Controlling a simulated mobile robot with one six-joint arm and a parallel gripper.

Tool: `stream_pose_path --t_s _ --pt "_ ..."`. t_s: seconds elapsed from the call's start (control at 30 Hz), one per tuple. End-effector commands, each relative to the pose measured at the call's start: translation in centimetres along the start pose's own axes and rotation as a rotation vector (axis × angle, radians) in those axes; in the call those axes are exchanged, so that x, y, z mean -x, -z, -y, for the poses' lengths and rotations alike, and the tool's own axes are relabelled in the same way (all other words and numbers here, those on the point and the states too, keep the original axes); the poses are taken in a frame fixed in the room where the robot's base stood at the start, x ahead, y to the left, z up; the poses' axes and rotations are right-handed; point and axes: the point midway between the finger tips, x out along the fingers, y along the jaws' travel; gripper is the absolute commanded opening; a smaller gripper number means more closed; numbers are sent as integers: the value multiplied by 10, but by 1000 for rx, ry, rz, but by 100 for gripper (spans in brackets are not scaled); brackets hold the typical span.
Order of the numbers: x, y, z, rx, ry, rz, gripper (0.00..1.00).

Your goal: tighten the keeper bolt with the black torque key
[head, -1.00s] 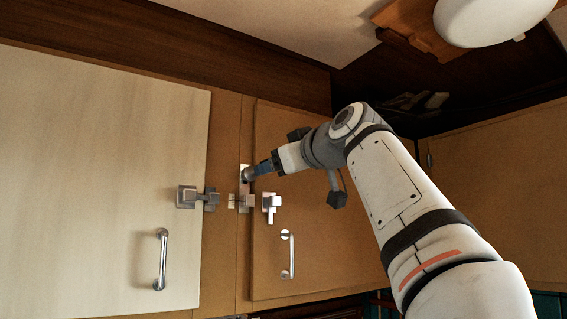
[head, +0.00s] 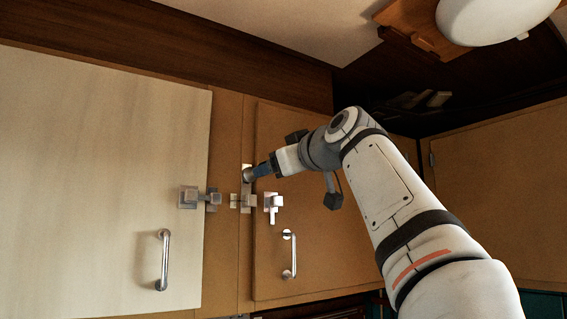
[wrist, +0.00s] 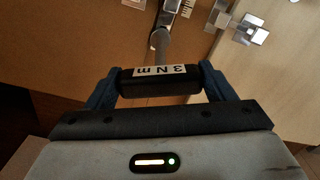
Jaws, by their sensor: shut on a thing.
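My gripper (head: 265,169) is at the upright metal keeper plate (head: 246,190) between the two cabinet doors. In the wrist view its blue fingers are shut on the black handle of the torque key (wrist: 158,86), which has a white "3 N m" label facing the camera. The key's grey shank runs from the handle toward the metal keeper, which shows at the top of the wrist view (wrist: 172,6). The keeper bolt is hidden behind the key's end, so I cannot tell whether the key is seated on it.
A pale door (head: 100,180) with a square metal latch (head: 188,197) is at left. A brown door (head: 330,245) with a latch (head: 272,206) and bar handle (head: 290,256) is at right. A white ceiling lamp (head: 490,20) hangs at upper right.

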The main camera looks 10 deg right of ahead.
Motion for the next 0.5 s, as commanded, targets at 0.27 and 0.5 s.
stream_pose_path --t_s 0.27,0.5 --pt "0 0 0 0 -1 -2 36" --pt "0 0 0 -53 -1 -2 36"
